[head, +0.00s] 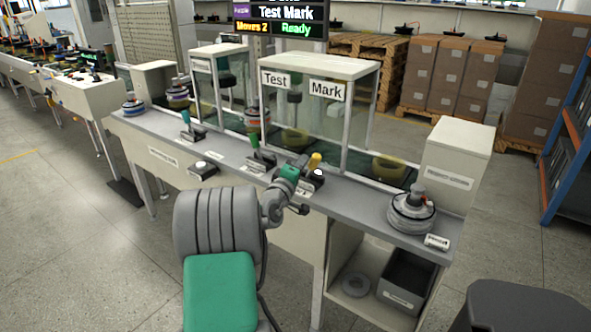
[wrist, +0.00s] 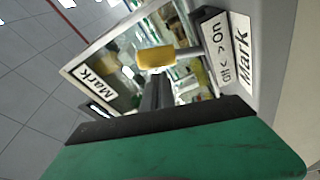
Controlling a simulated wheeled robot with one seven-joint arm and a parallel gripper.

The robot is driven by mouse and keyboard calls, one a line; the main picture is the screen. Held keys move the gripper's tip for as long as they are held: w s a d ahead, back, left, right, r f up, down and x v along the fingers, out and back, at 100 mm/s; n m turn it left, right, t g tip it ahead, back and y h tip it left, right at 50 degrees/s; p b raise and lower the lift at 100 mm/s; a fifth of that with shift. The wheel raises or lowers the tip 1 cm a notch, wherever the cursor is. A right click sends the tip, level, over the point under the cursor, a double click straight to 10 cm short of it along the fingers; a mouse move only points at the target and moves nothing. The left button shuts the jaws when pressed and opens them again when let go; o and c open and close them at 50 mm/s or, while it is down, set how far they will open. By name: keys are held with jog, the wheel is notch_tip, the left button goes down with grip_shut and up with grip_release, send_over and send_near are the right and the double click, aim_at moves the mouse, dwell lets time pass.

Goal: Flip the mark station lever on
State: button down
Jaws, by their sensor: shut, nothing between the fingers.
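The mark station lever has a yellow knob (head: 314,160) and stands on the front ledge of the bench, below the Mark sign. In the wrist view the yellow knob (wrist: 155,56) is just beyond my fingertips, with its stem running right to a plate (wrist: 216,48) reading Off and On, beside a Mark label (wrist: 241,52). I cannot tell which side the lever leans to. My gripper (head: 302,163) is shut and empty, close beside the knob. In the wrist view its dark fingers (wrist: 157,82) point at the knob; I cannot tell if they touch it.
Green-knobbed levers (head: 253,140) (head: 186,117) stand left along the ledge. The glazed Test and Mark enclosure (head: 320,72) rises behind. A hub motor (head: 411,212) sits on the bench's right end. The overhead screen (head: 281,20) reads Test Mark, Moves 2, Ready. Open floor lies left.

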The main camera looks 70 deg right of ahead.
jog(key=shift+s+a, duration=0.15)
jog(key=shift+s, duration=0.3)
dwell(0.3)
jog(key=w+a+b, duration=0.1)
jog(key=w+a, duration=0.4)
jog(key=a, duration=0.5)
jog(key=shift+a+r, duration=0.25)
jog(key=shift+a, duration=0.1)
jog(key=shift+w+r, duration=0.1)
